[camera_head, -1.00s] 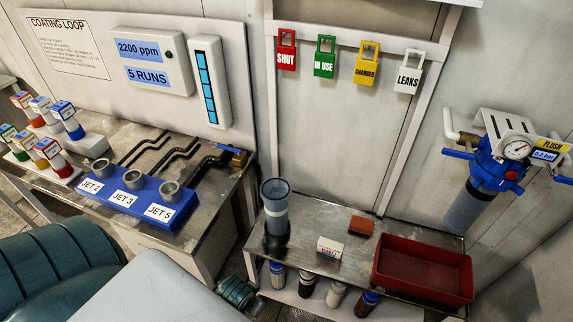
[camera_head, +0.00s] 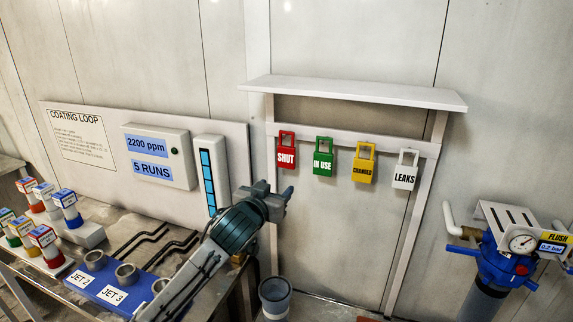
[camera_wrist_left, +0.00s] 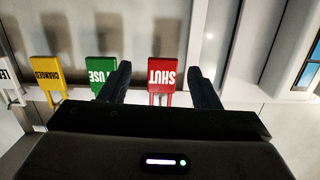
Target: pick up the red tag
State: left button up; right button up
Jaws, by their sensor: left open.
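The red tag (camera_head: 286,152) marked SHUT hangs on the rail (camera_head: 340,141), at the left end of a row of tags. My left gripper (camera_head: 282,198) is just below it in the head view, open and empty. In the left wrist view the red tag (camera_wrist_left: 163,72) shows upside down, between the two open fingers (camera_wrist_left: 160,85). The green tag (camera_wrist_left: 101,72) is just beyond the finger on the left. I cannot tell how far the fingertips are from the red tag's face. My right gripper is not in view.
The green tag (camera_head: 323,157), yellow tag (camera_head: 363,163) and white tag (camera_head: 405,170) hang to the right. A shelf (camera_head: 350,92) juts out above them. A blue jet block (camera_head: 112,285) and a grey cup (camera_head: 275,297) are below. A blue filter unit (camera_head: 495,262) is at right.

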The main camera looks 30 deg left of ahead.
pick_arm(q)
jog(key=t, duration=0.1)
send_near(286, 153)
jog(key=x, duration=0.2)
jog(key=p+x, duration=0.2)
jog(key=x, duration=0.3)
jog(key=shift+a+r, duration=0.15)
jog(key=p+x, duration=0.2)
jog(key=x, duration=0.2)
jog(key=shift+w+p, duration=0.25)
jog(key=shift+p, duration=0.15)
jog(key=shift+w, duration=0.5)
jog(key=c, duration=0.8)
jog(key=shift+s, duration=0.1)
